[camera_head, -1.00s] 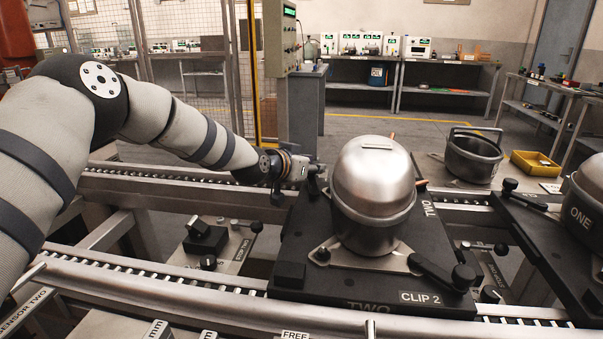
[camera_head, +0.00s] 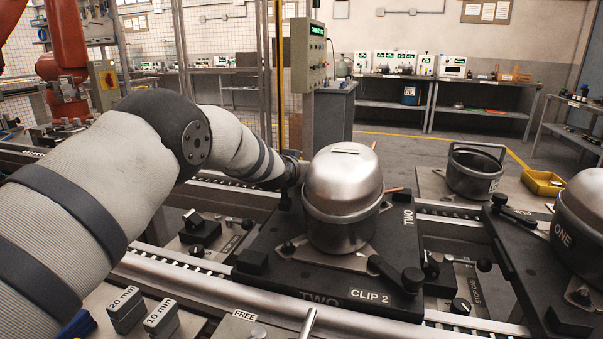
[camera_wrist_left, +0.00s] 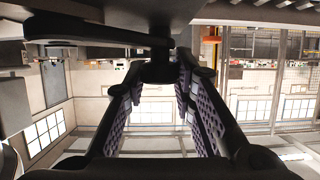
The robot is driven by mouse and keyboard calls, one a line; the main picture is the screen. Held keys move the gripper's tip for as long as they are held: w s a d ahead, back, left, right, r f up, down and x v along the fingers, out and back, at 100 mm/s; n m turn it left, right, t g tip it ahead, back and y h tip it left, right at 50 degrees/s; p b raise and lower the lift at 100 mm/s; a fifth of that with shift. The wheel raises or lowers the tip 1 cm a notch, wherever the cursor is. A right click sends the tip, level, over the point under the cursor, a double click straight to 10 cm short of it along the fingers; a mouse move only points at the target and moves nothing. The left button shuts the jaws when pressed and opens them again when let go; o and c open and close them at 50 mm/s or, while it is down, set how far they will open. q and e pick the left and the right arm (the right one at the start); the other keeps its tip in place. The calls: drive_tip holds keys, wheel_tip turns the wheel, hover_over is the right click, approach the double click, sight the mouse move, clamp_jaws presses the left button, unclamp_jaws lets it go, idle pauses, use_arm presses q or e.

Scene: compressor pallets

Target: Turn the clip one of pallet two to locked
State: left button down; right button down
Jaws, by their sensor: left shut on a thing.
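Pallet two (camera_head: 275,243) is a black plate on the roller conveyor, carrying a silver domed compressor (camera_head: 343,190). Clip one is hidden behind the compressor in the head view. In the left wrist view, the dark clip lever (camera_wrist_left: 95,42) runs across the top left and ends in a round black knob (camera_wrist_left: 158,72). My left gripper (camera_wrist_left: 160,85) is shut on this knob, with a ridged purple-lined finger on each side. In the head view my left arm reaches behind the compressor, and its fingers are hidden. My right gripper is not in view.
The clip 2 lever (camera_head: 397,271) is at the pallet's front right corner. Pallet one (camera_head: 530,265) with its compressor stands to the right. A pot (camera_head: 475,172) and a yellow tray (camera_head: 543,183) are behind. Gauge blocks (camera_head: 127,308) lie at the front left.

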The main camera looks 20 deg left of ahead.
use_arm(q)
drive_tip(key=shift+d+f+n+y, duration=0.1)
drive_tip(key=shift+f+n+y, duration=0.1)
drive_tip(key=shift+n+y, duration=0.15)
idle(0.3)
drive_tip(key=c, duration=1.3)
unclamp_jaws()
drive_tip(key=shift+r, duration=0.1)
drive_tip(key=shift+s+r, duration=0.1)
drive_tip(key=v, duration=1.1)
drive_tip(key=shift+s+r, duration=0.15)
drive_tip(key=shift+s, duration=0.2)
drive_tip(key=shift+c, duration=0.6)
